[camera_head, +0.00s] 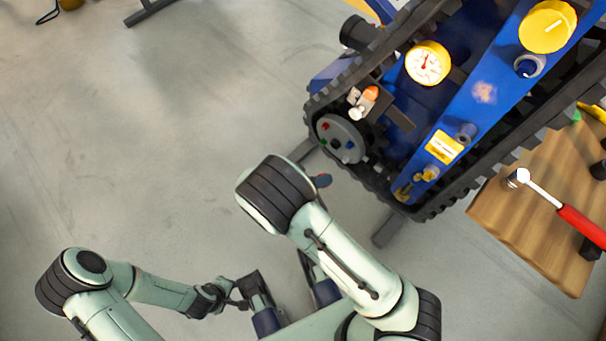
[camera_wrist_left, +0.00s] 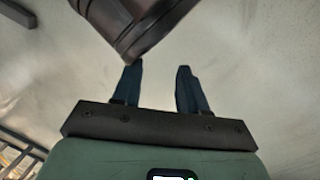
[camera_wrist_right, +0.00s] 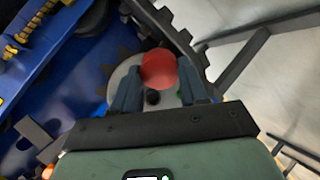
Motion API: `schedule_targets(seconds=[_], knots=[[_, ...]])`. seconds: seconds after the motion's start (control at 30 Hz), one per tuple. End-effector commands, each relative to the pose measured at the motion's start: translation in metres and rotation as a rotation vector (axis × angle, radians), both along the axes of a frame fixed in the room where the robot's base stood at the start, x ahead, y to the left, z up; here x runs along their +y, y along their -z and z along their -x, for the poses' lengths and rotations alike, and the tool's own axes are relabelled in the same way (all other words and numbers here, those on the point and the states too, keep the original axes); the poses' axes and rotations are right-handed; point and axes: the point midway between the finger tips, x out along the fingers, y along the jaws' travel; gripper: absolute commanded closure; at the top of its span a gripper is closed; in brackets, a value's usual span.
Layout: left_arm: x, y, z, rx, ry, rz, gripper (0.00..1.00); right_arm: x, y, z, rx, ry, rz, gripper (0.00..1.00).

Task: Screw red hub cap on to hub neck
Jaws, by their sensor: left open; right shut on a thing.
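The red hub cap (camera_wrist_right: 159,68) sits between the fingers of my right gripper (camera_wrist_right: 160,78), which is shut on it. Behind the cap in the right wrist view is the grey round hub (camera_wrist_right: 124,76) of the tracked carrier. The cap hides part of the hub, and I cannot tell whether they touch. The hub neck is not clearly seen. In the head view the hub (camera_head: 341,139) shows small coloured spots on its face, and my right gripper (camera_head: 322,181) is just below it, mostly hidden by my arm. My left gripper (camera_wrist_left: 160,72) is open and empty over the floor.
The black track (camera_head: 440,200) runs around the blue carrier (camera_head: 480,90). A white gauge (camera_head: 428,63), a yellow knob (camera_head: 547,26) and an orange-tipped part (camera_head: 371,93) are on it. A wooden board (camera_head: 540,240) with a red-handled tool (camera_head: 580,226) is at right.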

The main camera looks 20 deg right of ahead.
Motion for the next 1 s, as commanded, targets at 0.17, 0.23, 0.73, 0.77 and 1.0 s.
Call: schedule_targets(seconds=[0.17, 0.23, 0.73, 0.77, 1.0], knots=[[0.010, 0.036, -0.005, -0.031, 0.121, -0.015, 0.57, 0.011, 0.001, -0.022, -0.076, -0.087, 0.357, 0.85], [0.012, 0.042, -0.005, -0.043, 0.191, -0.016, 0.57, 0.020, -0.011, -0.032, -0.113, -0.159, 0.449, 0.85], [0.012, 0.042, -0.004, -0.057, 0.250, -0.016, 0.57, 0.028, -0.025, -0.039, -0.144, -0.227, 0.505, 0.85], [0.012, 0.041, -0.005, -0.058, 0.251, -0.016, 0.57, 0.028, -0.025, -0.039, -0.145, -0.228, 0.505, 0.85], [0.011, 0.036, -0.011, -0.080, 0.251, -0.021, 0.57, 0.018, -0.026, -0.043, -0.147, -0.230, 0.506, 0.85]])
